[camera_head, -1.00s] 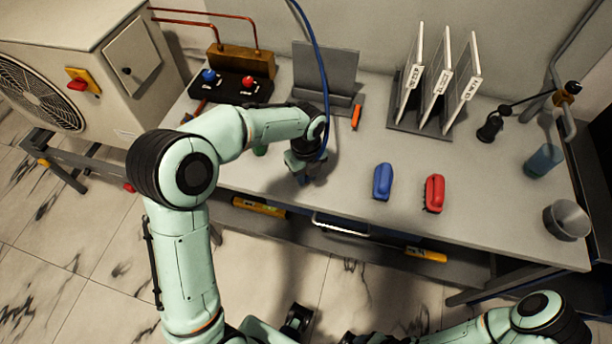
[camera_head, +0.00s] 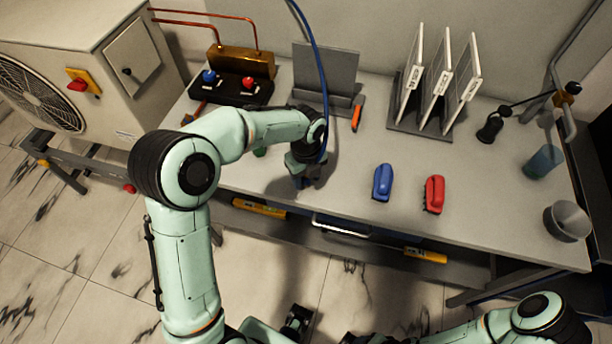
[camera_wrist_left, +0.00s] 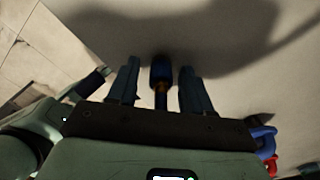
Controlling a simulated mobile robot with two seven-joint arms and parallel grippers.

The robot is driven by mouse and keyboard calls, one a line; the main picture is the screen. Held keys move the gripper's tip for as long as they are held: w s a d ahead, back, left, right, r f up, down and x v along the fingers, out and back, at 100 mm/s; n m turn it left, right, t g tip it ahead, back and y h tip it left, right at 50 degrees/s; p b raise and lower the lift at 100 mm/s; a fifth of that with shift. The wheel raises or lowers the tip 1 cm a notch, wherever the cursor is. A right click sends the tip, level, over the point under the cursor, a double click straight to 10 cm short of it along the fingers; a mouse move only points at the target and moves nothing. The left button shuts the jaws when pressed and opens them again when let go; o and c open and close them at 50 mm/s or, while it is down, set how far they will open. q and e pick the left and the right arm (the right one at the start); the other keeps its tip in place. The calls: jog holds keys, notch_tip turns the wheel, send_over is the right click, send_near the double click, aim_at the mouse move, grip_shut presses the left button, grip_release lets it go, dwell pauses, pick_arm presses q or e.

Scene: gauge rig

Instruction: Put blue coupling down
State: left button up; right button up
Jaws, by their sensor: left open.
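The blue coupling (camera_wrist_left: 161,72) is a short dark blue cylinder with a brass-coloured part. In the left wrist view it lies between the two fingers of my left gripper, with a visible gap on either side. My left gripper (camera_head: 304,181) is open and low over the front left part of the table (camera_head: 345,205). In the head view my wrist and fingers hide the coupling. I cannot tell whether it touches the table.
A blue handled block (camera_head: 382,182) and a red one (camera_head: 434,194) stand to the right. Behind are a valve block (camera_head: 243,64), a grey stand (camera_head: 325,72) and a panel rack (camera_head: 420,128). A metal cup (camera_head: 566,221) stands near the right edge.

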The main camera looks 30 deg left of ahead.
pick_arm(q)
notch_tip(320, 180, up, 12)
jog(key=shift+f+p, duration=0.1)
jog(key=shift+p, duration=0.65)
jog(key=shift+f, duration=0.1)
